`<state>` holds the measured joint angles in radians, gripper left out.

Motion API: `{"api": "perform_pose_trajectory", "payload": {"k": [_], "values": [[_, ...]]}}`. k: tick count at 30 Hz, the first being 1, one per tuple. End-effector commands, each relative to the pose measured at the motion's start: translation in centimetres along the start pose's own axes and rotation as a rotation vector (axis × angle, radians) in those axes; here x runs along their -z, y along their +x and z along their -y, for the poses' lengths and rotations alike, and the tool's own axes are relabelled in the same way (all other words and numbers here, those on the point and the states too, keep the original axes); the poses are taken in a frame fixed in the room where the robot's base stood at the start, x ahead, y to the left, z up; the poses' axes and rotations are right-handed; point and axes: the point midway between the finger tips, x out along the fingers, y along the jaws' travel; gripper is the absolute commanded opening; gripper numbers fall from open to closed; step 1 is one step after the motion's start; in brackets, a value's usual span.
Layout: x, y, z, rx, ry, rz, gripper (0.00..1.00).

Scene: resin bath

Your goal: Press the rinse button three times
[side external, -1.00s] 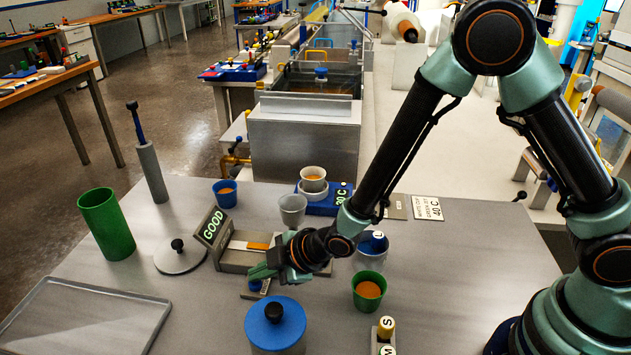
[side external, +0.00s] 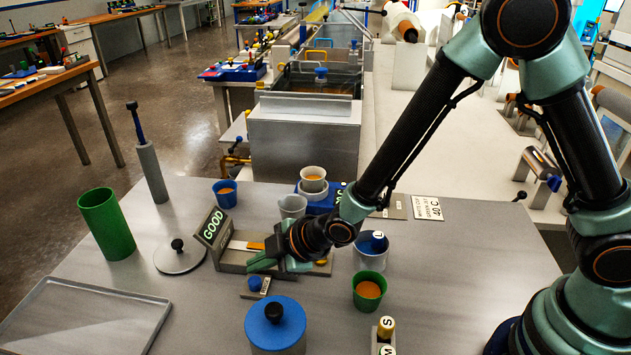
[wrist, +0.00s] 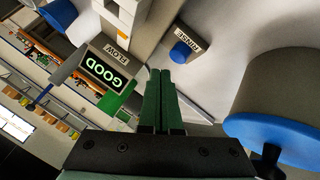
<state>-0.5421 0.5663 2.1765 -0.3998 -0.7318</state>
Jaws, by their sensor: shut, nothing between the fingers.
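The rinse button (side external: 255,284) is a blue cap on a small grey block, on the table in front of the flow unit. It also shows in the wrist view (wrist: 180,53), beside a label (wrist: 195,39) reading RINSE. My gripper (side external: 254,264) has green fingers, shut and empty. In the side view they are a little above the button and appear apart from it. In the wrist view my gripper (wrist: 163,72) points close beside the button, with a gap showing between them.
A GOOD sign (side external: 212,228) stands behind the button. A blue-lidded pot (side external: 262,336) is in front, and a green cup of orange liquid (side external: 368,297) to the right. A round grey lid (side external: 180,258), green cylinder (side external: 106,225) and grey tray (side external: 85,318) are at left.

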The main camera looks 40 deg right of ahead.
Motion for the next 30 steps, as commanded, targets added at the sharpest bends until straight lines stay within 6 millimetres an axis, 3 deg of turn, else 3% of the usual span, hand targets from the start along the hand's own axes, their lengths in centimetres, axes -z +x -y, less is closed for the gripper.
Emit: {"api": "perform_pose_trajectory", "payload": {"k": [13, 30], "values": [[2.1, -2.7, -1.9, -0.002, 0.0, -0.002, 0.0], [2.2, -2.9, -2.0, 0.0, 0.0, 0.0, 0.0]]}}
